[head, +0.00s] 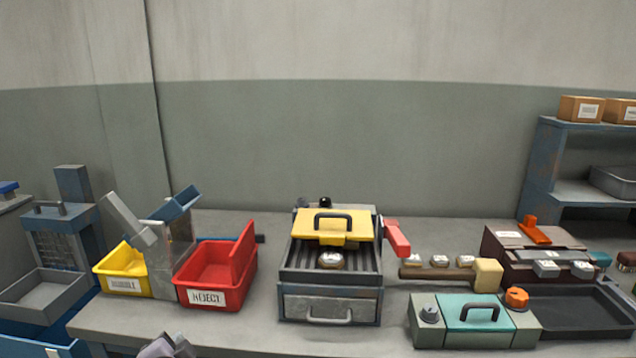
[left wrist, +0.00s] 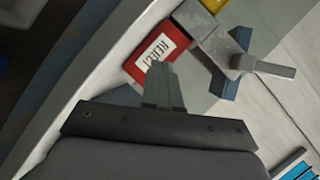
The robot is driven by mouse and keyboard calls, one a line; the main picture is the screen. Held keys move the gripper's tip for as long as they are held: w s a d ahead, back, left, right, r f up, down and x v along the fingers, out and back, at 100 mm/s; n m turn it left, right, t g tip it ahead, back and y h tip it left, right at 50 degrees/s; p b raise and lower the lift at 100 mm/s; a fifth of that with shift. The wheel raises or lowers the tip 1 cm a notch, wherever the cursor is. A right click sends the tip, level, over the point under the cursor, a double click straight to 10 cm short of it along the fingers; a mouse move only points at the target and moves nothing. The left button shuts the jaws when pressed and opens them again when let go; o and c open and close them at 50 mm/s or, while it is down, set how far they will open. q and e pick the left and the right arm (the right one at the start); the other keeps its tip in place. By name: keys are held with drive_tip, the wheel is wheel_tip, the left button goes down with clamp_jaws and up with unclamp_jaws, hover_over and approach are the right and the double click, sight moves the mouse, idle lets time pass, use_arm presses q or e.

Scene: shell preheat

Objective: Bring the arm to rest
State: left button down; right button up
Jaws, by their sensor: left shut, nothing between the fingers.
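My left gripper (head: 168,346) shows only in part at the bottom edge of the head view, in front of the bench. In the left wrist view its fingers (left wrist: 160,82) are together with nothing between them. Beyond the fingertips in that view lies the red REJECT bin (left wrist: 137,67); I cannot tell the gap exactly. In the head view the red bin (head: 206,296) stands on the bench further back and to the right of the gripper. My right gripper is in neither view.
A yellow bin (head: 123,287) and a grey angled stand (head: 150,233) are left of the red bin. A heater with a yellow lid (head: 320,227) holds a round piece (head: 332,260). A teal-topped box (head: 473,314) and mallet (head: 487,275) are right. Bench (head: 240,335) front is mostly clear.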

use_arm(q)
drive_tip(key=s+d+f+n+g+h, duration=0.1)
drive_tip(key=s+d+f+n+h, duration=0.1)
drive_tip(key=s+f, duration=0.3)
drive_tip(key=s+d+f+n+h, duration=0.2)
drive_tip(key=s+f, duration=0.3)
drive_tip(key=s, duration=0.7)
drive_tip(key=s+d+f+n+g+h, duration=0.1)
drive_tip(key=s+d+f+n+h, duration=0.1)
drive_tip(key=s+f, duration=0.4)
drive_tip(key=s, duration=0.3)
drive_tip(key=shift+s+d+n+g, duration=0.3)
drive_tip(key=shift+d, duration=0.05)
